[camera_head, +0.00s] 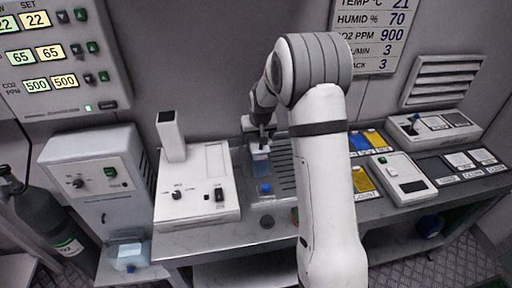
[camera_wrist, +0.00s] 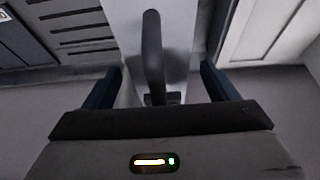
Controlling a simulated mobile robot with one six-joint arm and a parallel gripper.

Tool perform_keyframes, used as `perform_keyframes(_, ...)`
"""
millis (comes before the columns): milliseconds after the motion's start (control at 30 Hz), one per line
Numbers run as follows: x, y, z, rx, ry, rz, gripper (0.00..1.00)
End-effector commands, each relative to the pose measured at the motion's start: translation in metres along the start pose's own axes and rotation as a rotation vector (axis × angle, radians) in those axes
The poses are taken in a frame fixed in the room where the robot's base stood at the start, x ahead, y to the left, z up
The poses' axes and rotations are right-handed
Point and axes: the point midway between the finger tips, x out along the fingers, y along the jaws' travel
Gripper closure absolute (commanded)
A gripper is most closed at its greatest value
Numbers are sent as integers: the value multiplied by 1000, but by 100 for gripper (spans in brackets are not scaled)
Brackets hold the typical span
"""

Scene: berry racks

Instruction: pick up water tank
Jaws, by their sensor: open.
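My gripper (camera_head: 264,138) points down at the back of the bench, beside the white box with the upright chute. A second clear container with bluish contents (camera_head: 128,256) sits low at the left, under the white cabinet unit.
The white box with the chute (camera_head: 196,190) stands close left of my gripper. A clear tray with a blue knob (camera_head: 266,200) is in front. A scale (camera_head: 405,178) and labelled mats lie right of my arm. A gas cylinder (camera_head: 45,220) stands far left.

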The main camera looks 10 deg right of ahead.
Motion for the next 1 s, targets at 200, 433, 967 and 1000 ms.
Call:
perform_keyframes(200, 0, 0, 0, 0, 0, 0, 22)
perform_keyframes(433, 0, 1, 0, 1, 0, 0, 41)
perform_keyframes(967, 0, 1, 0, 2, 0, 1, 85)
perform_keyframes(1000, 0, 1, 0, 2, 0, 1, 88)
